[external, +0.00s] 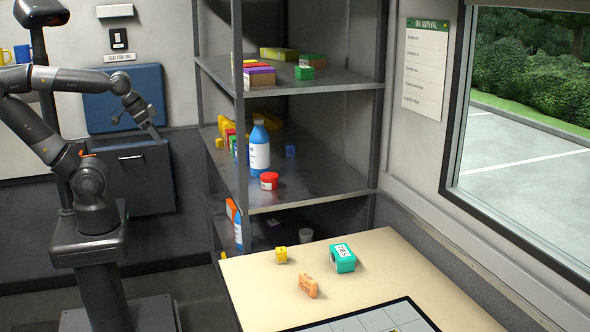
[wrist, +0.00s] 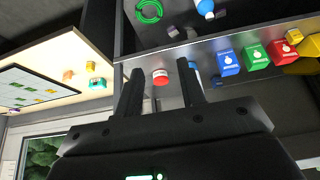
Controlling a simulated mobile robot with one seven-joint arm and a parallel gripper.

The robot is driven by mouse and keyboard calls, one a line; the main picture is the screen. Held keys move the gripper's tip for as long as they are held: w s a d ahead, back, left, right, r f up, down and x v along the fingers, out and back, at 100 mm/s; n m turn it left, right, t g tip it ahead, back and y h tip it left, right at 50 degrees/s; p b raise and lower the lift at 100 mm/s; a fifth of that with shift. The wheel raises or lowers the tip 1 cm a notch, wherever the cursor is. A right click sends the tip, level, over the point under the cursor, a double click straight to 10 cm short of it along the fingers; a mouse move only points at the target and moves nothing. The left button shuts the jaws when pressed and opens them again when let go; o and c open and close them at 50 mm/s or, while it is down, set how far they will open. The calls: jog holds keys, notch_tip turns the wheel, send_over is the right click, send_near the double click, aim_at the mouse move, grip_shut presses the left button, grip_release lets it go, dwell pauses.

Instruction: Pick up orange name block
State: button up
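The orange name block (external: 308,285) lies on the pale tabletop, left of and nearer than a teal block marked YES (external: 343,258). Its lettering is too small to read. A small yellow block (external: 281,255) sits behind it. In the wrist view, which looks turned over, a small orange block (wrist: 68,75) shows on the table at the left, beside the teal block (wrist: 97,83). My gripper (external: 137,125) is raised at the left, in front of the blue panel, far from the table. Its fingers (wrist: 160,68) are apart with nothing held between them.
A grey metal shelf unit (external: 318,90) stands between my arm and the table's far side, holding bottles, boxes and a red jar (external: 269,181). A dark-framed board (external: 375,318) lies at the table's front. A window (external: 530,130) is at right.

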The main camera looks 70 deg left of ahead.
jog(key=shift+o, duration=0.4)
dwell(0.3)
jog(key=m+g+h, duration=0.4)
jog(key=m+g, duration=0.1)
jog(key=m, duration=1)
send_over(307, 276)
jog(key=a, duration=0.4)
notch_tip(307, 276, down, 19)
jog(key=x, duration=0.5)
jog(key=shift+s+d, duration=0.15)
jog(key=shift+s, duration=0.25)
jog(key=shift+t, duration=0.3)
jog(key=shift+d+x, duration=0.15)
jog(key=shift+x, duration=1.15)
jog(key=shift+d+x, duration=0.15)
jog(key=shift+x, duration=1.2)
jog(key=shift+r, duration=0.1)
jog(key=shift+c, duration=0.4)
